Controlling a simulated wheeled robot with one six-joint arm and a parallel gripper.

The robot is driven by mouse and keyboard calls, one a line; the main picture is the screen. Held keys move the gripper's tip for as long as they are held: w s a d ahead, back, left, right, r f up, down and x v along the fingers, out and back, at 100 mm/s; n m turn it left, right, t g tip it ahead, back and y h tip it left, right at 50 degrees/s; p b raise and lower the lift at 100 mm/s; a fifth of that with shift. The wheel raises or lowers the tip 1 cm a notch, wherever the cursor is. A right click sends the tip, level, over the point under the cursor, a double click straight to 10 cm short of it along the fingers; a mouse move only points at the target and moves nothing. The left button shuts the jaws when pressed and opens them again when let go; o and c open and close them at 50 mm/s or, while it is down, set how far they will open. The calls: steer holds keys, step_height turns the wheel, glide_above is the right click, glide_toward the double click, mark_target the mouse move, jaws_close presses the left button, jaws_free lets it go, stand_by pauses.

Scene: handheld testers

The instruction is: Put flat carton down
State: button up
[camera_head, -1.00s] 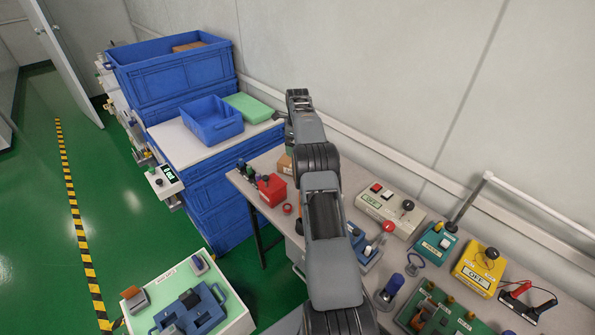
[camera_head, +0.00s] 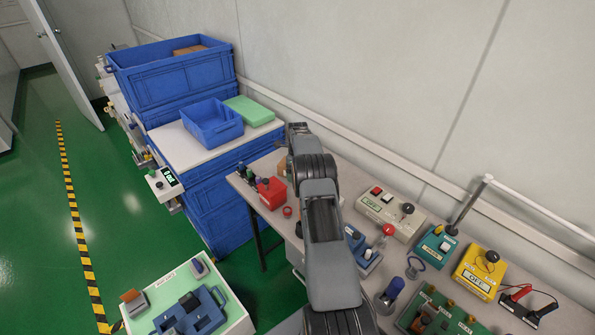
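A small brown carton (camera_head: 283,167) shows at the far left part of the grey table, partly hidden behind my arm. My arm reaches out over the table, and its wrist end is just above and to the right of this carton. The fingers of my gripper are hidden behind my own wrist. I cannot tell whether they touch or hold the carton. Another brown flat piece (camera_head: 189,49) lies inside the top blue crate at the back left.
A red tester (camera_head: 271,191) and several small testers stand left of my arm on the table (camera_head: 345,178). A cream box (camera_head: 390,214) and yellow box (camera_head: 479,269) stand to the right. A blue tray (camera_head: 212,124) and green block (camera_head: 248,110) lie on the white top behind.

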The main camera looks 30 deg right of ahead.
steer(key=shift+f, duration=0.1)
steer(key=c, duration=1)
steer(key=shift+c, duration=0.7)
